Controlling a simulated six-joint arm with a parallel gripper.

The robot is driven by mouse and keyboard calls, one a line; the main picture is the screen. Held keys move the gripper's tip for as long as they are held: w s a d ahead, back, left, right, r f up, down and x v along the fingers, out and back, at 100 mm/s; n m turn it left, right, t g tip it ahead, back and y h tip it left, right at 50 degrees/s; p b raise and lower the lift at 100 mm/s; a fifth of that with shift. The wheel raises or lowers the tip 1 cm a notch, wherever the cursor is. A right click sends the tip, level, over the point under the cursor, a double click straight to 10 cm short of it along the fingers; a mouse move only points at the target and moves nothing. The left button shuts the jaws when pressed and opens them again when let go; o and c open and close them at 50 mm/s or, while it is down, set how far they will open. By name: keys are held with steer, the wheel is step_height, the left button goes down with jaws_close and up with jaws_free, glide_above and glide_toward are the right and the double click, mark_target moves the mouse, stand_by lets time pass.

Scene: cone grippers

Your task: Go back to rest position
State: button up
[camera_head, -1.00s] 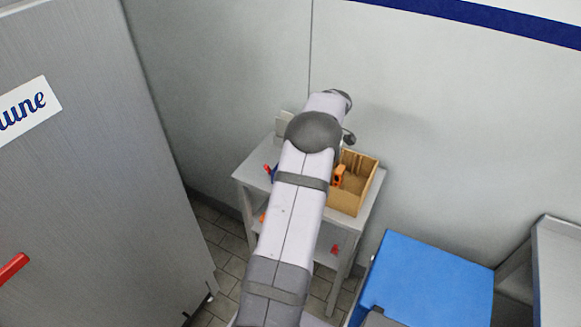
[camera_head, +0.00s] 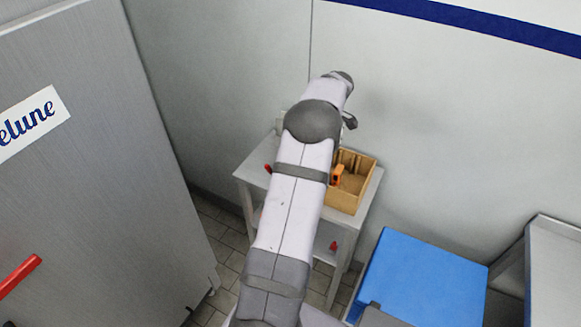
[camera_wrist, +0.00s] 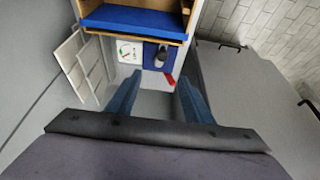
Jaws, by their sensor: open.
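My gripper (camera_wrist: 157,98) shows in the wrist view as two blue fingers standing well apart. It is open and nothing is between the fingers. In the head view my own arm reaches over the small grey table and hides the gripper.
A grey side table (camera_head: 250,173) stands against the wall. On it is a wooden box (camera_head: 352,185) with an orange item (camera_head: 337,174) inside. A red item (camera_head: 268,168) lies at the table's left. A blue-topped unit (camera_head: 420,280) stands at right, a grey cabinet (camera_head: 100,170) at left.

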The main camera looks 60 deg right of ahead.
steer(key=w+a+r+g, duration=0.1)
steer(key=w+a, duration=0.4)
steer(key=a, duration=0.4)
steer(key=w+a+g+y, duration=0.1)
steer(key=w+a, duration=0.3)
steer(key=a, duration=0.5)
steer(key=w+a+r+g, duration=0.1)
steer(key=w+a, duration=0.4)
steer(key=a, duration=0.4)
steer(key=s+a+g, duration=0.1)
steer(key=s+a, duration=0.2)
steer(key=a, duration=1.2)
steer(key=s+a+f+h, duration=0.1)
steer(key=s+a+f, duration=0.1)
steer(key=s+a, duration=0.7)
steer(key=shift+s+a+f+g, duration=0.3)
steer(key=shift+s+a, duration=0.05)
steer(key=shift+a, duration=0.25)
steer(key=shift+f, duration=0.1)
step_height(320, 180, down, 18)
steer(key=b, duration=1.8)
